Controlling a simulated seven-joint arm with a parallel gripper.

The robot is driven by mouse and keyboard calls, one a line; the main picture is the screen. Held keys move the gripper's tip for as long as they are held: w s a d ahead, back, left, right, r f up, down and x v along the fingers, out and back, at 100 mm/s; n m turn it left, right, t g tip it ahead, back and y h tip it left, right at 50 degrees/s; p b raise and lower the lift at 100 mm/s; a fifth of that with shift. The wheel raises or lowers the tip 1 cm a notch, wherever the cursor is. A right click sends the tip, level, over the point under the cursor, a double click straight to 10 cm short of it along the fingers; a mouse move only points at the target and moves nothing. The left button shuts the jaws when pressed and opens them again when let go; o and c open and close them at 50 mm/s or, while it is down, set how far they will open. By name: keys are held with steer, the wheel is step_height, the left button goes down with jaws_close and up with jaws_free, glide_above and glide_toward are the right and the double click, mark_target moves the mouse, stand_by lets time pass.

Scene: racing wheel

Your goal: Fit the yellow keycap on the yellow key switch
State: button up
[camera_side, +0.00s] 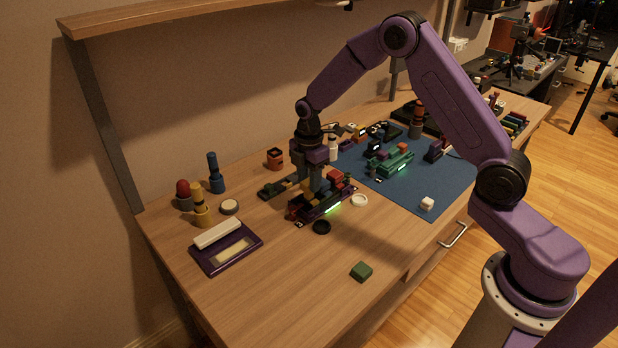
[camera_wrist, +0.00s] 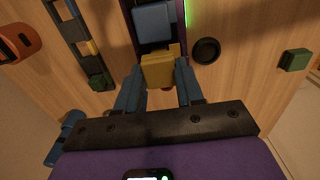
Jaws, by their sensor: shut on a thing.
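The yellow keycap (camera_wrist: 158,71) sits between my fingertips in the wrist view. My gripper (camera_wrist: 157,84) is shut on it, one blue-grey finger on each side. The keycap is over the near end of the purple-cased key board (camera_wrist: 183,18), just short of a blue keycap (camera_wrist: 154,22). A small yellow piece shows at its upper right edge; I cannot tell if this is the yellow key switch. Whether keycap and switch touch is hidden. In the side view my gripper (camera_side: 313,183) points down at the board (camera_side: 322,208), which has red keycaps and a green light strip.
A green keycap (camera_side: 361,271) lies near the front edge. A purple tray (camera_side: 246,254) is at left. The front wood is mostly clear.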

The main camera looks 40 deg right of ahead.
steer(key=shift+f, duration=1.05)
steer(key=o, duration=1.1)
steer(key=shift+r, duration=0.1)
step_height(320, 180, up, 17)
steer(key=shift+r, duration=0.1)
